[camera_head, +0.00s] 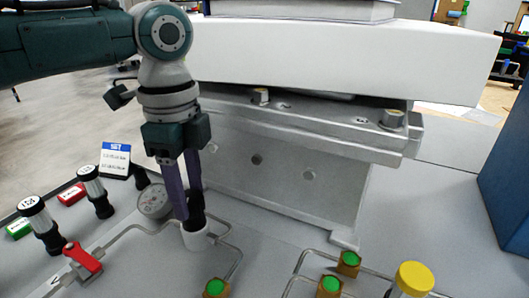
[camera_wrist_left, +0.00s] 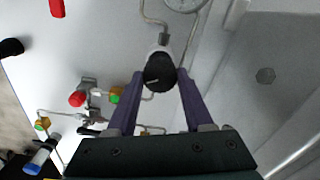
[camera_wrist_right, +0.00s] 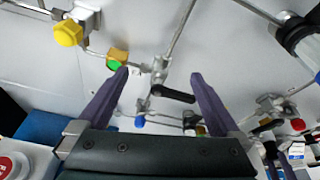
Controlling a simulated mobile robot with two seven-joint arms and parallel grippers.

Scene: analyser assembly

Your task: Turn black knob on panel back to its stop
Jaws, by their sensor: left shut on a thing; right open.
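The black knob (camera_head: 197,214) sits on a white round base on the grey panel (camera_head: 130,265), just right of a round gauge (camera_head: 153,201). My left gripper (camera_head: 188,205) points down with its purple fingers on either side of the knob. In the left wrist view the knob (camera_wrist_left: 159,72) shows a pale line on its top and lies between the fingertips (camera_wrist_left: 160,76), which are shut on it. The fingers hide part of the knob in the head view. My right gripper (camera_wrist_right: 161,73) is open and empty over another part of the panel; a black lever handle (camera_wrist_right: 172,93) shows between its fingers.
A red-handled valve (camera_head: 83,257), black-and-white caps (camera_head: 91,178) and a blue-and-white label block (camera_head: 115,159) stand to the left. A white-topped metal bench (camera_head: 320,60) rises behind. Green-topped fittings (camera_head: 348,261) and a yellow cap (camera_head: 415,277) stand at the front right.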

